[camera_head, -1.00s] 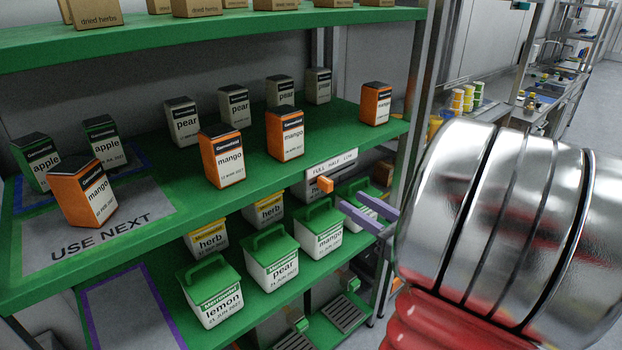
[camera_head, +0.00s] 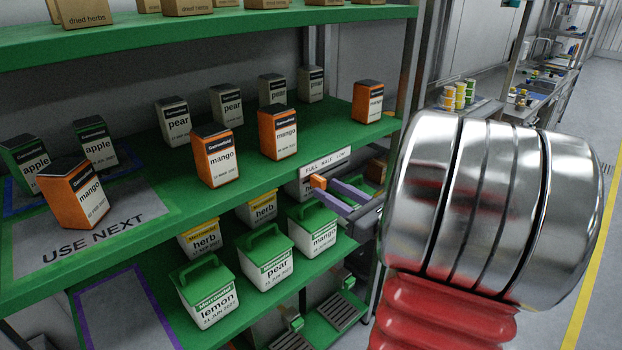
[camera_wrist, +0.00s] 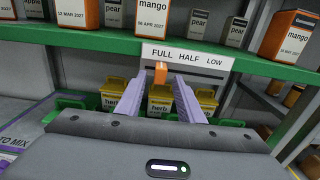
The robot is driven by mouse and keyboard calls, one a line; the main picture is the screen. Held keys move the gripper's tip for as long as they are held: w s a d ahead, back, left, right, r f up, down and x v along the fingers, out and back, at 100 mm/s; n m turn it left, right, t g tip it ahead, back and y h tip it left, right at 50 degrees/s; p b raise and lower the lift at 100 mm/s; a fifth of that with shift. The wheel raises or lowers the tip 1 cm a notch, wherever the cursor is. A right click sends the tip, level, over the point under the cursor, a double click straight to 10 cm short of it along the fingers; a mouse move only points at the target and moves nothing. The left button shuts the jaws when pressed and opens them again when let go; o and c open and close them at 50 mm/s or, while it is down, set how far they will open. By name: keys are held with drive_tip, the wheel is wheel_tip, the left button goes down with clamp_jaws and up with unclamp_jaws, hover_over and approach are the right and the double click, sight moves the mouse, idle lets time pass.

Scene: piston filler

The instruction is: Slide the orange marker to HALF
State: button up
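The orange marker (camera_head: 318,182) sits on the front of the white label strip (camera_head: 325,162) at the shelf edge. In the wrist view the orange marker (camera_wrist: 160,73) is below the word FULL on the strip (camera_wrist: 187,57), left of HALF and LOW. My gripper (camera_head: 326,188) has two purple fingers reaching toward the strip. In the wrist view my gripper (camera_wrist: 160,80) is open, with one finger on each side of the marker and a gap between them. The fingertips are close to the marker; I cannot tell whether either touches it.
Orange mango cartons (camera_head: 278,133) and grey pear cartons (camera_head: 226,105) stand on the green shelf above. Green-lidded mango (camera_head: 313,228) and pear (camera_head: 264,256) tubs and yellow-lidded herb tubs (camera_head: 262,208) stand below. A metal post (camera_wrist: 295,125) rises at the right.

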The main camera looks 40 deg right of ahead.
drive_tip(key=w, duration=0.8)
drive_tip(key=shift+a, duration=0.1)
drive_tip(key=shift+c, duration=0.6)
clamp_jaws()
